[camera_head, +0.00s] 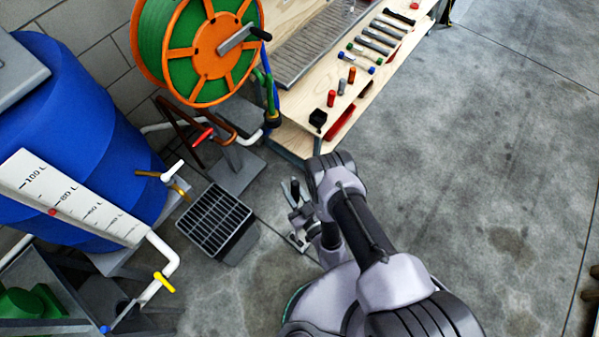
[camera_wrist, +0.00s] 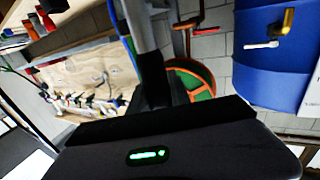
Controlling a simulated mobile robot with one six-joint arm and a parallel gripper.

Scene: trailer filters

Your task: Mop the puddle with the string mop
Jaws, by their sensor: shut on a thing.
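My gripper (camera_head: 299,210) is low over the floor, just left of my arm in the head view, and its jaws are partly hidden. In the wrist view it (camera_wrist: 155,92) is shut on a grey pole (camera_wrist: 143,30), which looks like the mop handle. The pole runs up out of the wrist picture. The mop's string head does not show in either view. I cannot pick out a clear puddle; the floor (camera_head: 440,150) is grey concrete with faint stains.
A grated dark bin (camera_head: 216,214) stands left of my gripper. A blue tank (camera_head: 85,120) with taps is at the left, also in the wrist view (camera_wrist: 270,70). A hose reel (camera_head: 208,55) and a wooden bench (camera_head: 345,75) with tools stand behind.

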